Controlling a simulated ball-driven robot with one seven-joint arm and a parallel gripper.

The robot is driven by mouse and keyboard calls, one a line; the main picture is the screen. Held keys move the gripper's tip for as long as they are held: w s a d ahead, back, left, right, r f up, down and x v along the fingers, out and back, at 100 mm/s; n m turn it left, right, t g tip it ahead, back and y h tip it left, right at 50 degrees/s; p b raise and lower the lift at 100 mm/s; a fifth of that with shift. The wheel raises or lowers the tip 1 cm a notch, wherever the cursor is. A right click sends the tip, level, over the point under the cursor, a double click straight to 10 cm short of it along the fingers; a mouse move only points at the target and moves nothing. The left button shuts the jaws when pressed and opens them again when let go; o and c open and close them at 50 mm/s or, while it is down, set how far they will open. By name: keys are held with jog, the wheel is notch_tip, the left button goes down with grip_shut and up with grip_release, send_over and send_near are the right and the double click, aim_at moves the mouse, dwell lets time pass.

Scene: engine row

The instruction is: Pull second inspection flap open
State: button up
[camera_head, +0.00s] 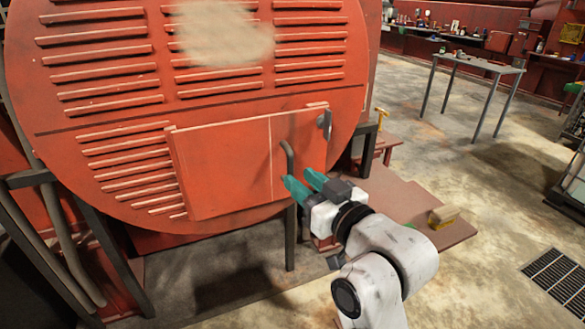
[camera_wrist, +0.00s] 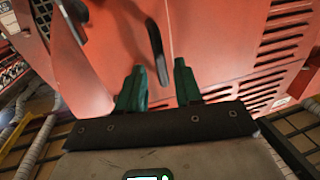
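A red round engine housing (camera_head: 85,192) carries a red rectangular flap area at its lower right, split by an upright seam into a left panel (camera_head: 222,165) and a right panel (camera_head: 300,130). A dark curved bar handle (camera_head: 287,158) stands on the right panel near the seam; it also shows in the wrist view (camera_wrist: 155,45). My gripper (camera_head: 301,179) has teal fingers, apart and open, at the handle's lower end. In the wrist view my gripper (camera_wrist: 159,68) has the handle's lower end between its fingers in the picture; contact cannot be told. The panels look shut.
A dark grey fitting (camera_head: 325,122) sits at the flap's right edge. A low brown platform (camera_head: 400,203) with a brush-like block (camera_head: 443,216) stands right of the housing. A grey table (camera_head: 478,63) is farther back. Open concrete floor (camera_head: 480,190) lies to the right.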

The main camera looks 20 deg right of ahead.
aim_at(292, 173)
jog(key=shift+w+a, duration=0.25)
jog(key=shift+w, duration=0.9)
jog(key=shift+w+a, duration=0.25)
jog(key=shift+w, duration=0.9)
grip_shut()
